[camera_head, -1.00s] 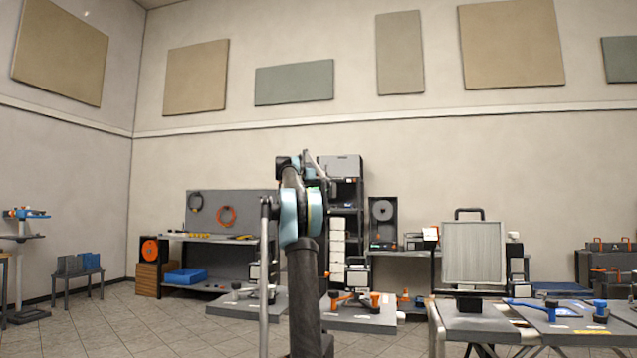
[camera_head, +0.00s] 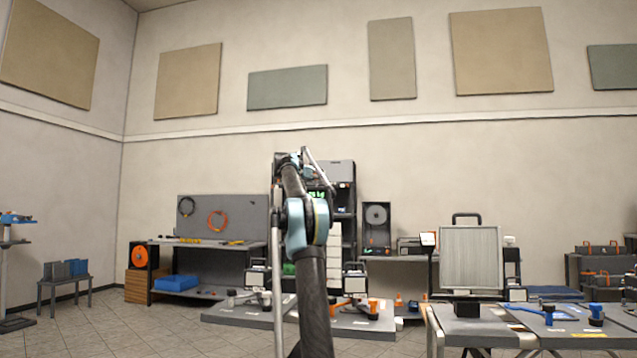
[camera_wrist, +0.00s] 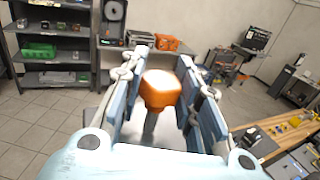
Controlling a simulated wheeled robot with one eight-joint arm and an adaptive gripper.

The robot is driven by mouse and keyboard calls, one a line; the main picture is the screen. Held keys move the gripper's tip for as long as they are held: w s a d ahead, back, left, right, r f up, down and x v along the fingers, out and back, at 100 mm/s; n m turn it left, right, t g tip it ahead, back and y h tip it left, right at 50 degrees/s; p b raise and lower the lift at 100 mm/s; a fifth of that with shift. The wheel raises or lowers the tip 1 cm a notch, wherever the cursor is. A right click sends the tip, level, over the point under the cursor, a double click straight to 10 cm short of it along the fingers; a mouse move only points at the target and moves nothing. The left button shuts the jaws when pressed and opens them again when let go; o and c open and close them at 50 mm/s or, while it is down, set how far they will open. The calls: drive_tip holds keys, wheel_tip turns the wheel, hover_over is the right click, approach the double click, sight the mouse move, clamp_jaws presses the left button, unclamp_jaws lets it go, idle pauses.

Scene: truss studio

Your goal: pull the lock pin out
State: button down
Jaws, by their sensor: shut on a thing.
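My gripper (camera_wrist: 164,72) is shut on the lock pin (camera_wrist: 160,91), seen in the wrist view. The pin has an orange knob and a grey shaft, and the knob sits between the two blue-grey finger pads. The shaft runs down toward the palm and its far end is hidden. Open floor and shelves show behind the pin, and no socket is visible around it. In the head view my arm stands raised at the middle, and the pin cannot be made out there.
In the head view, a table with grey panels and a blue lever (camera_head: 527,309) stands at the right. A low grey platform (camera_head: 345,325) with orange parts lies behind my arm. A workbench (camera_head: 207,244) stands at the back left. Tiled floor (camera_head: 80,330) is clear at the left.

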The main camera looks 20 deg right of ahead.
drive_tip(key=c, duration=1.2)
unclamp_jaws()
drive_tip(key=shift+w+a+r, duration=0.1)
drive_tip(key=shift+a, duration=0.35)
drive_tip(key=shift+d, duration=0.15)
drive_tip(key=v, duration=1.2)
